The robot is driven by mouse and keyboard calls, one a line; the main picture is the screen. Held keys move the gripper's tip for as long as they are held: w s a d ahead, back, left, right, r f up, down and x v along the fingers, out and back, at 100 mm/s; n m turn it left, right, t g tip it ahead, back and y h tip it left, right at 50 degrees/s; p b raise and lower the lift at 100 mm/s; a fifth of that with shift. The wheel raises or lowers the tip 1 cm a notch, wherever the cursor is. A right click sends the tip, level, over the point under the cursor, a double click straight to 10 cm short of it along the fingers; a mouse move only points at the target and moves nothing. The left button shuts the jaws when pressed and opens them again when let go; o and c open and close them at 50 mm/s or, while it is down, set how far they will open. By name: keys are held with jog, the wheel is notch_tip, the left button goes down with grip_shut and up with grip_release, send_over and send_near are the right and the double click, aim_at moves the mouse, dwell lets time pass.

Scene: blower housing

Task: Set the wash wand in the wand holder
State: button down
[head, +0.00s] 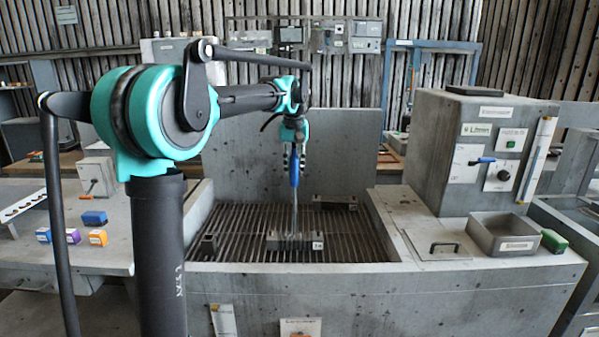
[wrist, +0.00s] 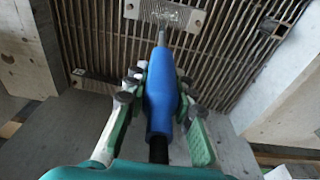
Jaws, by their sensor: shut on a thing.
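The wash wand (head: 294,172) has a blue handle and a thin metal tube. It hangs nearly upright over the slatted grate of the wash basin, with its tube pointing down at a grey labelled block (head: 288,241). In the wrist view its blue handle (wrist: 160,95) lies between the fingers of my gripper (wrist: 160,98), which is shut on it. My gripper also shows in the head view (head: 294,158). The tube's end overlaps the block, and I cannot tell whether they touch. I cannot tell for certain which fixture is the wand holder.
The wash basin (head: 285,281) has a tall back panel (head: 340,150) behind the grate. Another block (head: 335,202) lies at the back right of the grate. A control box (head: 478,150) and an open metal tray (head: 503,235) stand right. Small coloured blocks (head: 94,217) lie on the left bench.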

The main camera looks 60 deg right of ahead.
jog(key=shift+w+r, duration=0.15)
jog(key=shift+w, duration=0.25)
